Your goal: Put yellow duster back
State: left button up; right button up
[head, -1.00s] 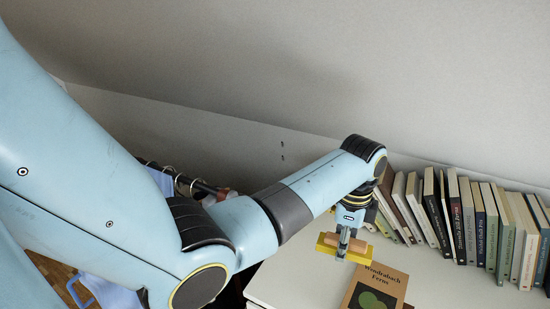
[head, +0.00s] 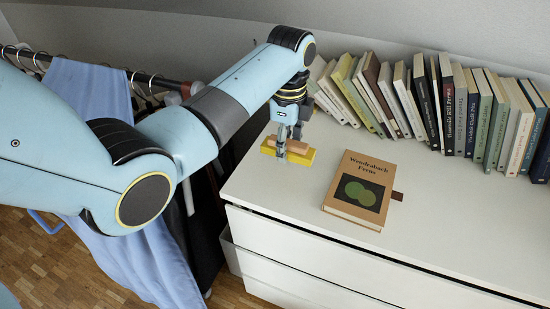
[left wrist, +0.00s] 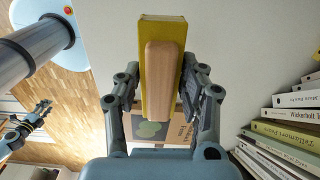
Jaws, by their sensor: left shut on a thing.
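The yellow duster (head: 307,158) has a yellow pad and a pale wooden grip. My left gripper (head: 281,148) points down at the back left of the white dresser top and is shut on the duster. In the left wrist view the duster (left wrist: 164,60) sits between the two fingers, its wooden grip facing the camera. I cannot tell whether the pad touches the dresser top. My right gripper (left wrist: 32,122) shows at the left of the left wrist view, small and away from the dresser; its jaw state is unclear.
A brown book (head: 358,190) lies on the dresser top (head: 290,205), right of the duster, with a dark tab sticking out. A row of leaning books (head: 440,105) lines the back. A clothes rail with a blue garment (head: 95,95) stands at left. The front right top is clear.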

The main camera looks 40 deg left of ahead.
aim_at(276, 167)
pick_arm(q)
jog(key=a+f, duration=0.2)
jog(key=a, duration=0.1)
jog(key=shift+f+b, duration=0.3)
jog(key=shift+f, duration=1.65)
jog(key=shift+f, duration=0.1)
jog(key=o, duration=1.2)
notch_tip(276, 167, up, 12)
jog(key=shift+r+p, duration=0.15)
jog(key=shift+p, duration=0.45)
